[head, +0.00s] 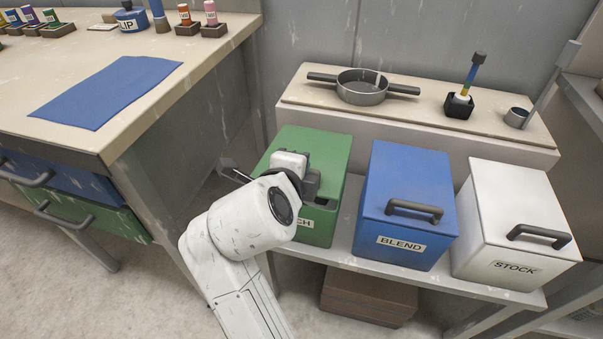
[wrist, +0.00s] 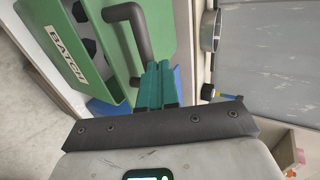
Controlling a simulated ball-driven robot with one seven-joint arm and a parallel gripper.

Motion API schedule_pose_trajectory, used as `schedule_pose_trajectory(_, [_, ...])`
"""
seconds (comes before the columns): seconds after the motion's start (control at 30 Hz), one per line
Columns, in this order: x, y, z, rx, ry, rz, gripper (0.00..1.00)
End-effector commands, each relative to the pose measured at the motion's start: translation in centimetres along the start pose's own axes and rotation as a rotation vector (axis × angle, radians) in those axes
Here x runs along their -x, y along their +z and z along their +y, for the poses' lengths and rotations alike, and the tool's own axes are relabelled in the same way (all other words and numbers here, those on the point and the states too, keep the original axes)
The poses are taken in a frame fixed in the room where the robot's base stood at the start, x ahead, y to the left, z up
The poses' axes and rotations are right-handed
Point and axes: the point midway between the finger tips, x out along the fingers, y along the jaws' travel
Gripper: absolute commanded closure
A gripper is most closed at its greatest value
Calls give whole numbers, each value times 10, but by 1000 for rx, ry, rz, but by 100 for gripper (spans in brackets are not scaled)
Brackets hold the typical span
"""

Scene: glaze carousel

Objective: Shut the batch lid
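The green batch bin (head: 313,228) stands at the left end of the low shelf, its BATCH label partly hidden by my arm in the head view. Its green lid (head: 327,148) appears ajar: in the wrist view a gap with dark lumps shows between the labelled front wall (wrist: 48,42) and the lid (wrist: 165,35). The lid's dark grey handle (wrist: 125,20) arches up in the wrist view. My gripper (wrist: 158,68) has its teal fingers together, right beside the handle's lower end. I see nothing between them; whether they touch the handle is unclear.
A blue BLEND bin (head: 410,185) and a white STOCK bin (head: 510,205) stand to the right, both lidded. A ledge behind holds a sieve (head: 362,90). A workbench (head: 110,130) with drawers is at left. A brown box (head: 368,297) lies below.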

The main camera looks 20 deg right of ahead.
Motion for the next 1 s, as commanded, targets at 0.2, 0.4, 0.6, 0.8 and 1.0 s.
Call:
schedule_pose_trajectory(0.2, [-8, -1, 25, 1, -69, 2, 100])
schedule_pose_trajectory(0.4, [-8, 0, 34, 0, -113, 1, 100])
schedule_pose_trajectory(0.6, [-9, -1, 37, 0, -136, 1, 100])
schedule_pose_trajectory(0.8, [-8, -1, 38, 0, -143, 2, 100])
schedule_pose_trajectory(1.0, [-9, -1, 38, 1, -141, 3, 100])
